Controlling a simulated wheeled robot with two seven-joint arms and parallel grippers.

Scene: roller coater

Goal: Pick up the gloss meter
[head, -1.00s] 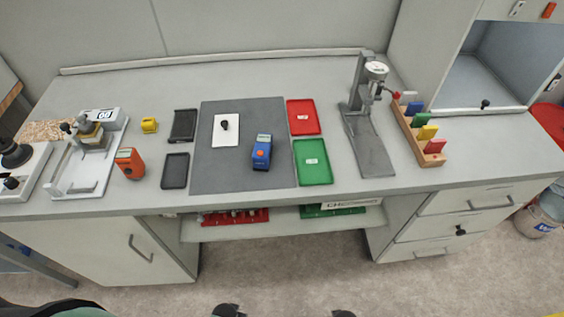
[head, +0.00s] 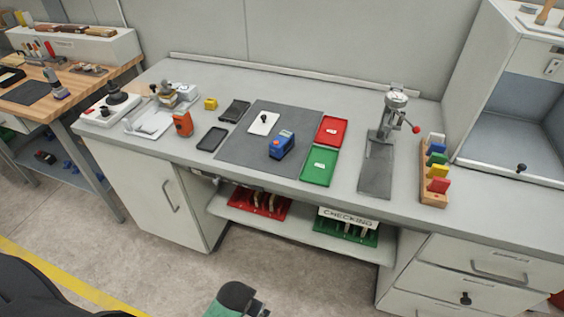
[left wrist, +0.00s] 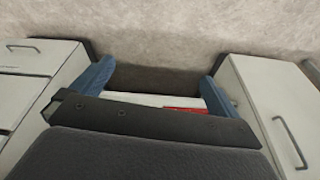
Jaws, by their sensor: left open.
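A blue device with a small screen and an orange button (head: 281,145), which looks like the gloss meter, sits on the dark grey mat (head: 240,160) on the bench. An orange handheld device (head: 183,124) stands further left on the bench. In the left wrist view my left gripper (left wrist: 157,82) is open, with its blue fingers wide apart and nothing between them. It is off the bench top, facing the bench's front and the floor. A green and black part of mine shows at the bottom of the head view. My right gripper cannot be made out.
A white plate (head: 264,123), a red tray (head: 331,130) and a green tray (head: 319,166) lie close around the blue device. A gauge stand (head: 378,165) and a rack of coloured blocks (head: 434,185) are to the right. Floor in front is clear.

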